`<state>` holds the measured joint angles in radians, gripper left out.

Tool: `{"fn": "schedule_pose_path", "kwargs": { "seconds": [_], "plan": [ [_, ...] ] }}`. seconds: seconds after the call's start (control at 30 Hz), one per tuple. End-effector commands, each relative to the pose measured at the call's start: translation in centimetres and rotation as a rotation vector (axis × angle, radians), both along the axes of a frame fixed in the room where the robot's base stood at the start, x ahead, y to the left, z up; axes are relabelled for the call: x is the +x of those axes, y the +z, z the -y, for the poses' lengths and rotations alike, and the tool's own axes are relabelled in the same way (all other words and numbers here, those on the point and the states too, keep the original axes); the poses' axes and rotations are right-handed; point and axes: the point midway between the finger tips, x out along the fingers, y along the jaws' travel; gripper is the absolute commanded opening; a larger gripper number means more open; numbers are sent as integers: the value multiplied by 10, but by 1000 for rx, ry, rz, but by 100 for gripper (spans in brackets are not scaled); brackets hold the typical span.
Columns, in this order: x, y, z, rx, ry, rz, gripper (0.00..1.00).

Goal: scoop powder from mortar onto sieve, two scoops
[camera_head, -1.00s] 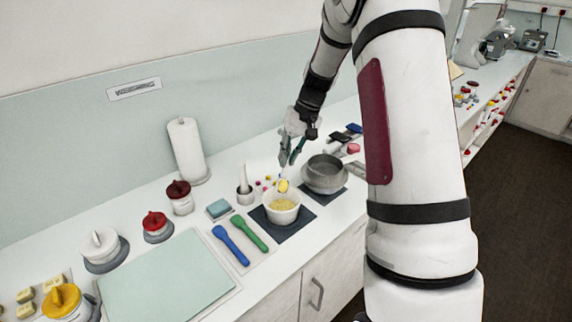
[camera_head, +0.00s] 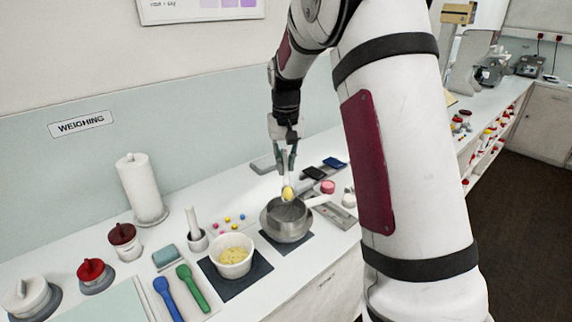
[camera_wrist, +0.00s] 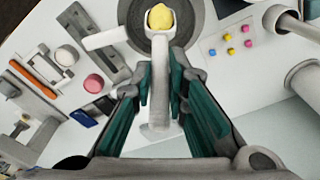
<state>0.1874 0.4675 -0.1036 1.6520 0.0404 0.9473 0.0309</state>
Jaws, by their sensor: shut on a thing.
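My gripper (camera_head: 286,160) is shut on the handle of a white scoop (camera_wrist: 158,110), with a teal finger on each side. The scoop's bowl holds a heap of yellow powder (camera_wrist: 161,17); the heap also shows in the head view (camera_head: 288,193). The scoop is above the grey metal sieve (camera_head: 287,219), which stands on a dark mat to the right of the mortar. The white mortar (camera_head: 231,262) holds pale yellow powder and stands on its own dark mat. The sieve's inside shows only in part, behind the scoop.
A pestle in a small holder (camera_head: 197,240) stands behind the mortar. Blue (camera_head: 168,299) and green (camera_head: 193,288) spoons lie at its left. Small coloured pieces (camera_head: 228,221) lie behind it. A pink-topped jar (camera_head: 327,187) and dark pads (camera_head: 314,173) are right of the sieve.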

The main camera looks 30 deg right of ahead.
Motion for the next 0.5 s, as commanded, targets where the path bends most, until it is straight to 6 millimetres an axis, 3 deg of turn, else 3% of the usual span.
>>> {"fn": "schedule_pose_path", "kwargs": {
  "seconds": [0.5],
  "plan": [
    [0,-38,0,2,0,-2,0]
  ]
}}
